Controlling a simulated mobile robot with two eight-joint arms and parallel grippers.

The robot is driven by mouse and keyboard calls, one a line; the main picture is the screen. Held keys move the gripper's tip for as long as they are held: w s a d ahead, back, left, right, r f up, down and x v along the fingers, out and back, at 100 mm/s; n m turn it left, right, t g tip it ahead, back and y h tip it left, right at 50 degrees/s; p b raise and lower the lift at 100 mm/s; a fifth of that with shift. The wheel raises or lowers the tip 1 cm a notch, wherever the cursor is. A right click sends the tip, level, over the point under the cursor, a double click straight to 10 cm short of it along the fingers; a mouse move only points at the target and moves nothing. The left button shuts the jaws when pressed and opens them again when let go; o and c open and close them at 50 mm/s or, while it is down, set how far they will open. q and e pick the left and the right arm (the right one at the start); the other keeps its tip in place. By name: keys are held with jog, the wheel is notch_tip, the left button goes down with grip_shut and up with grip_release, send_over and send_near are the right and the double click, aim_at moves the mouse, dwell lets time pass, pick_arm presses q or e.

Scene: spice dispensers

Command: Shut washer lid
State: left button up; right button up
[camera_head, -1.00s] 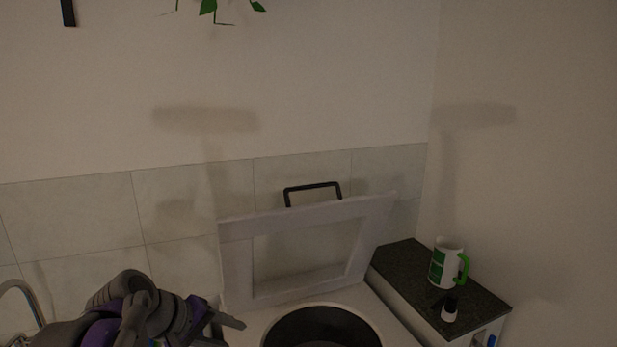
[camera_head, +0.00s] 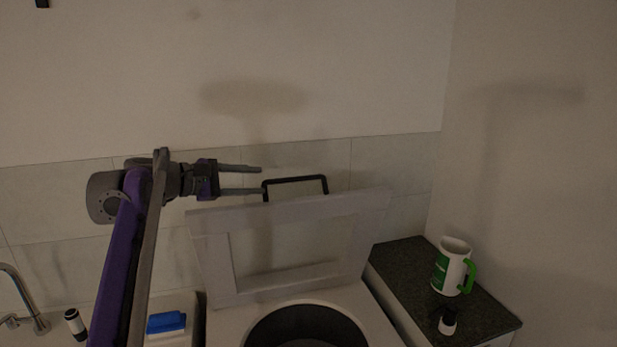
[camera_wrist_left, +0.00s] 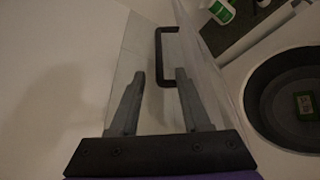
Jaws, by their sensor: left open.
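The washer lid (camera_head: 215,262) stands raised at the back of the washer, a pale frame with a see-through middle. Its black handle (camera_head: 296,180) sticks up from the top edge and also shows in the left wrist view (camera_wrist_left: 159,58). Below the lid is the round dark washer opening (camera_head: 300,325); in the left wrist view a small green item lies inside it (camera_wrist_left: 305,104). My left gripper (camera_head: 262,180) is open and empty, left of the handle, fingers pointing right towards it. In the left wrist view the handle lies ahead of the fingertips. My right gripper is not in view.
A dark counter (camera_head: 405,262) at the right holds a white and green mug (camera_head: 449,268) and a small bottle (camera_head: 448,322). At lower left are a faucet (camera_head: 22,300), a dark-and-white shaker (camera_head: 75,323) and a blue sponge (camera_head: 166,322). A tiled wall stands behind the lid.

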aim_at(285, 180)
pick_arm(q)
jog(key=shift+x, duration=0.8)
jog(key=x, duration=0.9)
jog(key=shift+p, duration=0.4)
jog(key=shift+d, duration=0.1)
grip_shut()
